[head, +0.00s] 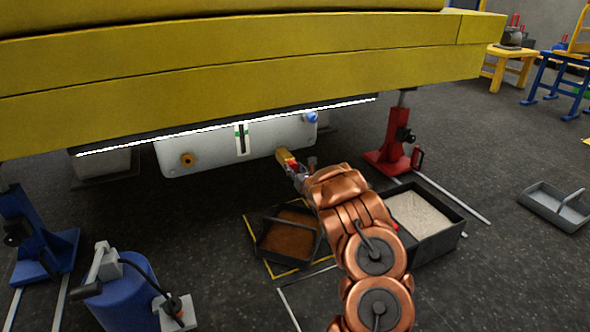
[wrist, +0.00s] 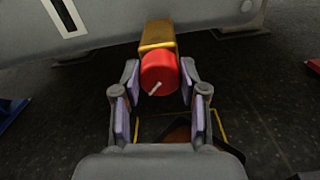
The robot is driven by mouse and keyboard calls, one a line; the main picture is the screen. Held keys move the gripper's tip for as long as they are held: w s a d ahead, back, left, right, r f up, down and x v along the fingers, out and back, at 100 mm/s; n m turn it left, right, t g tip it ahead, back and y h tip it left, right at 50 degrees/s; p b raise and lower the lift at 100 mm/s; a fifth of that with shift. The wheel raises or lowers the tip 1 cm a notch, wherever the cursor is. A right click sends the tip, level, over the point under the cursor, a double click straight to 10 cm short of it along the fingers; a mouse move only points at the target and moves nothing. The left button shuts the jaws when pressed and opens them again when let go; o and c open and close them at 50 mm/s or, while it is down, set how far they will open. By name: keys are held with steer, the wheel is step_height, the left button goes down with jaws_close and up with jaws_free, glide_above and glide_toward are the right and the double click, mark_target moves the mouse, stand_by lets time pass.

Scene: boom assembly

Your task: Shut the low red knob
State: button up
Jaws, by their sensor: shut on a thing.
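The low red knob (wrist: 159,72) sits on the end of a yellow block-shaped fitting (wrist: 156,35) at the lower edge of a pale panel (head: 215,150). A small pale pin or handle stands out from the knob's face. My gripper (wrist: 158,85) has one finger on each side of the knob and is shut on it. In the head view the yellow fitting (head: 284,157) shows just beyond my gripper (head: 297,170), and the knob is mostly hidden by the fingers.
A large yellow beam (head: 250,85) hangs above the panel. The panel also bears an orange knob (head: 187,160) and a blue knob (head: 311,118). Below are a tray of brown material (head: 266,257) and a tray of pale grit (head: 463,233). A red stand (head: 377,158) is at right.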

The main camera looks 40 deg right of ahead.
steer(key=shift+d, duration=0.1)
stand_by(0.3)
steer(key=o, duration=1.1)
steer(key=shift+o, duration=0.2)
steer(key=shift+s, duration=0.15)
steer(key=v, duration=1.1)
steer(key=shift+s+a, duration=0.25)
steer(key=shift+s, duration=0.1)
